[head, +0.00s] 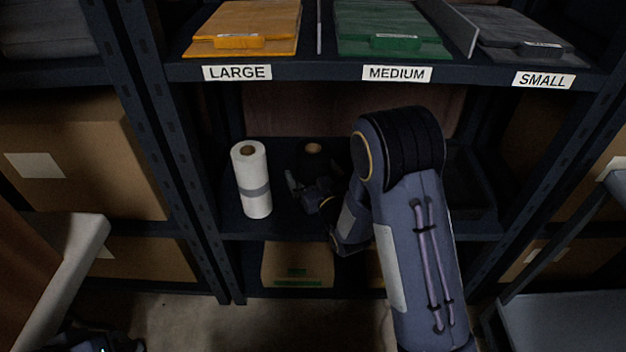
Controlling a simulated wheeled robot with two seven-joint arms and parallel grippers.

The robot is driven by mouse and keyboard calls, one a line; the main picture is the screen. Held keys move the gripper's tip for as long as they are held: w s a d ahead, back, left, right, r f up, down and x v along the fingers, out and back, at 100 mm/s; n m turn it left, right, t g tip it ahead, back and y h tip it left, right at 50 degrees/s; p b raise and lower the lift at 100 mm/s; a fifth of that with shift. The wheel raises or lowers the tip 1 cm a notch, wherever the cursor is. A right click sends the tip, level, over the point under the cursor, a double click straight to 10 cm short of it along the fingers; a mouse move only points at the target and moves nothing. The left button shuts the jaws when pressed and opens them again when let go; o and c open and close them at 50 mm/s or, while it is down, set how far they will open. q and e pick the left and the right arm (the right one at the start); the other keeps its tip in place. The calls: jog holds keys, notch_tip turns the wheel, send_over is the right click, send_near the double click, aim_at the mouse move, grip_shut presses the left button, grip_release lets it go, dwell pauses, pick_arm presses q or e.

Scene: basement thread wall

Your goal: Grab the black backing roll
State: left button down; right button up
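The black backing roll (313,162) stands upright on the middle shelf, its brown core showing at the top. It is dark against the dark shelf, and its lower part is hidden behind my gripper.
A white roll (253,182) with a grey band stands upright just left of the gripper. The shelf above (310,72) carries LARGE, MEDIUM and SMALL labels and orange, green and grey stacks. Rack posts (170,150) flank the bay. A cardboard box (297,264) sits below.

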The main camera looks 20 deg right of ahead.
jog(key=c, duration=1.3)
jog(key=shift+r, duration=0.1)
